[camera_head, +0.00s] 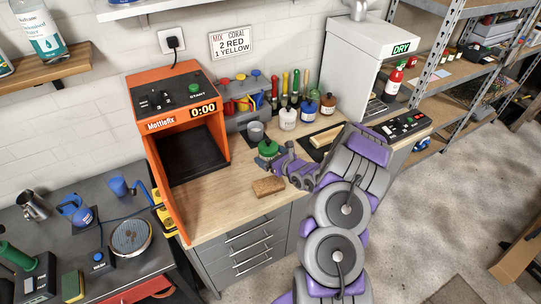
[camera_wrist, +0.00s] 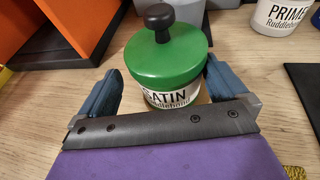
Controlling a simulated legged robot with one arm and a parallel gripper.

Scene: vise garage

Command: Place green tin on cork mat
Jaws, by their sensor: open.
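The green tin, white with a green lid and black knob (camera_wrist: 166,68), stands upright between the two blue fingers of my gripper (camera_wrist: 160,92) in the wrist view. The fingers are open on either side of it; I cannot tell whether they touch it.
The orange box with a clock (camera_head: 180,110) stands left of the tin. White (camera_head: 288,119), blue and brown tins stand behind it to the right. A brown block (camera_head: 268,186) lies near the bench's front edge. A dark pad with a wooden piece (camera_head: 325,137) lies to the right.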

